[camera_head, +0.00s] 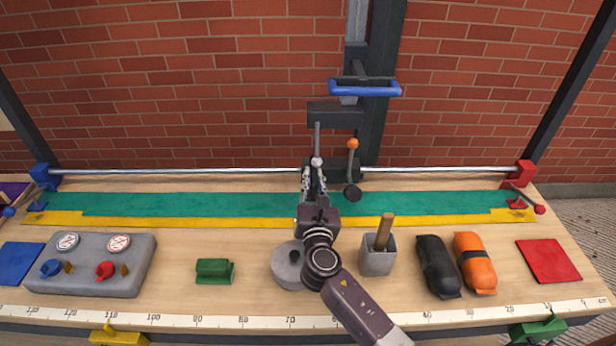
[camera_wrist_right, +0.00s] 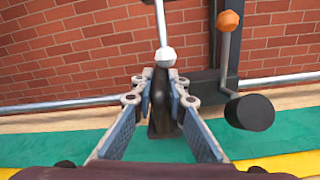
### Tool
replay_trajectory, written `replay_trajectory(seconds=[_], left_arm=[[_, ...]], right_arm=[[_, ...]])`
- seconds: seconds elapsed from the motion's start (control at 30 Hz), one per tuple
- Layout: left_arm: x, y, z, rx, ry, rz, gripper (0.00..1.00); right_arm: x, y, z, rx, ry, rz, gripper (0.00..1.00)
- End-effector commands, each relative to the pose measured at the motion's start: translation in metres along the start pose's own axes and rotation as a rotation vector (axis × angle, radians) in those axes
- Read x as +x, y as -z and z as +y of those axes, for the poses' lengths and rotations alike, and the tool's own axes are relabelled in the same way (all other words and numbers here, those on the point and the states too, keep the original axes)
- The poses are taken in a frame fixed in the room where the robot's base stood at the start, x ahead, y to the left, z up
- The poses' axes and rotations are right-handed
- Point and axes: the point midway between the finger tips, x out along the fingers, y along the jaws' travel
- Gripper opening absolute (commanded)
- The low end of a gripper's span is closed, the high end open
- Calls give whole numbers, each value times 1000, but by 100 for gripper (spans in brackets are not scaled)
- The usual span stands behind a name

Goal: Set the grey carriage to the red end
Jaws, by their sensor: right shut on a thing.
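The grey carriage (camera_head: 335,115) is a dark grey block by the upright post, a little right of the rail's middle. A thin rod with a white ball (camera_wrist_right: 166,57) hangs from it, with a dark grip (camera_wrist_right: 160,110) below the ball. My right gripper (camera_head: 313,180) is shut on this dark grip, seen between its fingers in the wrist view. The rail (camera_head: 220,170) runs from a blue end block (camera_head: 43,176) on the left to a red end block (camera_head: 525,172) on the right. The carriage is apart from both ends. My left gripper is not in view.
An orange-knobbed lever (camera_head: 352,144) with a black weight is right of the gripper. A blue handle (camera_head: 365,88) is above. A grey control box (camera_head: 90,265), green block (camera_head: 214,271), grey pot (camera_head: 378,258), black and orange bags (camera_head: 474,262) and red pad (camera_head: 548,261) lie in front.

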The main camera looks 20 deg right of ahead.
Motion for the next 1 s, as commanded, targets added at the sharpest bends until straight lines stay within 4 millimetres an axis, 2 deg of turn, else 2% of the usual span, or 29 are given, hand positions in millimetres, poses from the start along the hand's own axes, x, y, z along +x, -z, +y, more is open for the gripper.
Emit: replay_trajectory(seconds=[0.03,1.0], left_arm=[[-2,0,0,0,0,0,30],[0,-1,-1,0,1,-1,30]], right_arm=[[2,-2,-18,-10,33,-3,0],[1,4,-18,-16,34,2,0]])
